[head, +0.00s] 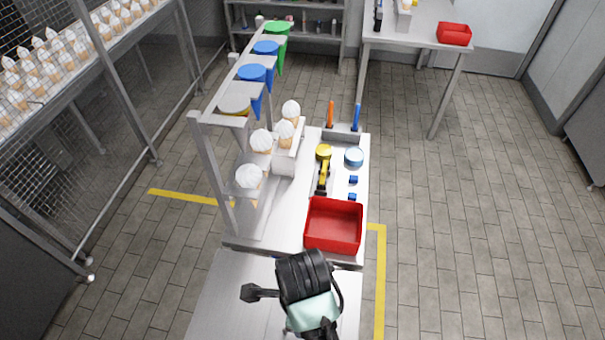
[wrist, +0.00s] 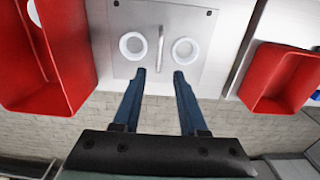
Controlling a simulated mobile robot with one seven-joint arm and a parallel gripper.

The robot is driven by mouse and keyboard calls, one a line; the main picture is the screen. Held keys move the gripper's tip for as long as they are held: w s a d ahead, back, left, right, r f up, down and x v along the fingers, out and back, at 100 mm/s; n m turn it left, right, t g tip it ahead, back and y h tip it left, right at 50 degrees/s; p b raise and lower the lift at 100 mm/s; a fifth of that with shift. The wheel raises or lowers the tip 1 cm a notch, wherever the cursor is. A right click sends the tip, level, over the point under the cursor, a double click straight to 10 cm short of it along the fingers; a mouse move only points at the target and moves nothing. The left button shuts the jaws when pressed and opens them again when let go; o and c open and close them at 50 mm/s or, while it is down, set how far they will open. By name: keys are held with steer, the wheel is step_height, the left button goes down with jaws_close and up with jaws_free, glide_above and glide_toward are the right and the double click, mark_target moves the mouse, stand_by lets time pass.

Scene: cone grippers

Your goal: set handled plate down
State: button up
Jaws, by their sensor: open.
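The handled plate (wrist: 205,72) is a flat grey metal sheet with two white-rimmed round openings and an upright bar handle (wrist: 160,47) between them. In the wrist view it lies on a light work surface at the top middle, near the front edge. My gripper (wrist: 159,74) is open, its two dark blue fingers pointing toward the plate. The fingertips are apart, one on each side of the handle's line, and appear short of the handle. Nothing is held between them. In the head view I cannot make out the plate, and my own arm hides the gripper.
In the wrist view, red bins stand left (wrist: 75,60) and right (wrist: 275,80) of the plate. The head view shows a red bin (head: 333,225) on the bench, a yellow-handled tool (head: 322,175), a rack of cones (head: 262,141), and open floor to the right.

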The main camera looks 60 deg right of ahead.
steer(key=shift+r, duration=0.5)
steer(key=w+d+r+n+t+h, duration=0.3)
steer(key=w+r+n+t, duration=0.3)
steer(key=w+r, duration=0.55)
steer(key=w+a+r+n+t+h, duration=0.1)
steer(key=w+a+r+n+t, duration=0.3)
steer(key=w+r, duration=0.45)
steer(key=w+a+r+n+t, duration=0.2)
steer(key=w+r+n+t, duration=0.4)
steer(key=r, duration=0.6)
steer(key=a+r+n+t, duration=0.2)
steer(key=a+r+n, duration=0.15)
steer(key=r, duration=0.45)
steer(key=a+r+n+t, duration=0.2)
steer(key=a+r+n, duration=0.15)
steer(key=r, duration=0.45)
steer(key=s+a+r+n+t+y, duration=0.1)
steer(key=s+a+r+n+t, duration=0.2)
steer(key=r, duration=0.5)
steer(key=s+a+r+n+t+y, duration=0.2)
steer(key=s+a+r+n+t, duration=0.2)
steer(key=s+r, duration=0.3)
step_height(320, 180, up, 2)
steer(key=shift+s+a+r+n+y, duration=0.3)
steer(key=shift+s+a+n, duration=0.15)
steer(key=shift+n, duration=0.35)
